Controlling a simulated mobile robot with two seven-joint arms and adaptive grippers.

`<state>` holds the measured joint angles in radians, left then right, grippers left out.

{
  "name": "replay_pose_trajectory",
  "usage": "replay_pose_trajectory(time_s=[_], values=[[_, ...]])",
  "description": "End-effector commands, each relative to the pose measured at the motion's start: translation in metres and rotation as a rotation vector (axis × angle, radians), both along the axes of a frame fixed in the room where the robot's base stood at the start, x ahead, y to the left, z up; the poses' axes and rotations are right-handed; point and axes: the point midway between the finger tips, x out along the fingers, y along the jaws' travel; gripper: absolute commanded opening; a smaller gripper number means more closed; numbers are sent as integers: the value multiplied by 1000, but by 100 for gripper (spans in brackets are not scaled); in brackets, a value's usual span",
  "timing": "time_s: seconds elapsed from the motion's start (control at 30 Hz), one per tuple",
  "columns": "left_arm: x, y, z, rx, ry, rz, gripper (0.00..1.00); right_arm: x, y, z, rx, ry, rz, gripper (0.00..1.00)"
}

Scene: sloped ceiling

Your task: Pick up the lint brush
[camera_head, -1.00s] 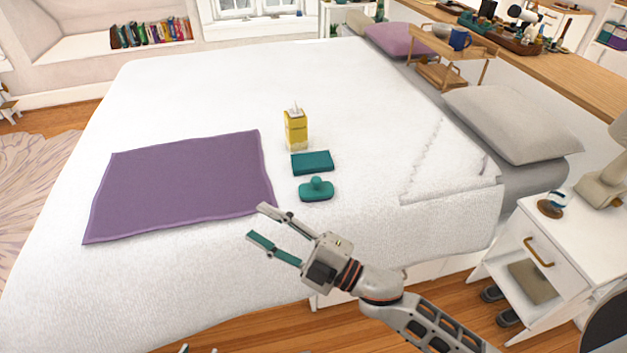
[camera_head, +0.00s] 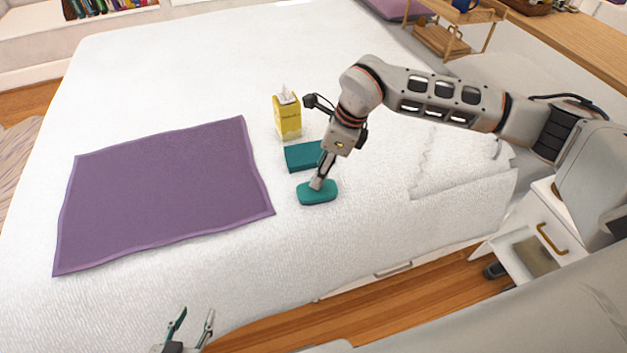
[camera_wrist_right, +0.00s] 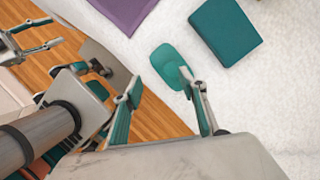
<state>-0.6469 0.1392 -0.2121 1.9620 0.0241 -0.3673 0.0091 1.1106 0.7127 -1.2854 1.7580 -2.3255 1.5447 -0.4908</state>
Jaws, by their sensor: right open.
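The teal lint brush (camera_head: 317,194), an oval base with a knob, lies on the white bed. My right gripper (camera_head: 320,180) points down at it from above, and its fingers hide the knob. In the right wrist view the lint brush (camera_wrist_right: 165,62) shows just beyond the open right gripper (camera_wrist_right: 162,88), its knob close to one fingertip. I cannot tell whether they touch. My left gripper (camera_head: 191,322) is open and empty at the bottom of the head view, over the bed's near edge.
A teal box-like book (camera_head: 303,157) lies just behind the brush, with a yellow tissue box (camera_head: 288,118) behind that. A purple cloth (camera_head: 160,195) lies to the left. A white nightstand (camera_head: 545,235) stands at the right.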

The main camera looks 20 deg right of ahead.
Motion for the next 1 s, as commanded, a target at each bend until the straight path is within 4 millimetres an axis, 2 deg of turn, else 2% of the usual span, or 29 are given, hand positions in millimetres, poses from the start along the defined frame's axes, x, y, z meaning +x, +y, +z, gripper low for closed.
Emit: replay_pose_trajectory(time_s=[0.03,0.13,0.47,0.7,1.0], values=[[0,0,0,0,1,0,40,5,-9,2,-27,-12,-6,42],[0,0,-1,0,1,0,40,10,-16,0,-53,-23,-10,42],[-3,0,-3,0,6,0,40,15,-6,-33,-50,-21,-9,42],[-3,0,-3,1,6,-1,40,20,1,-65,-50,-20,-10,42],[-2,0,-3,1,5,-1,40,22,3,-71,-50,-24,-9,42]])
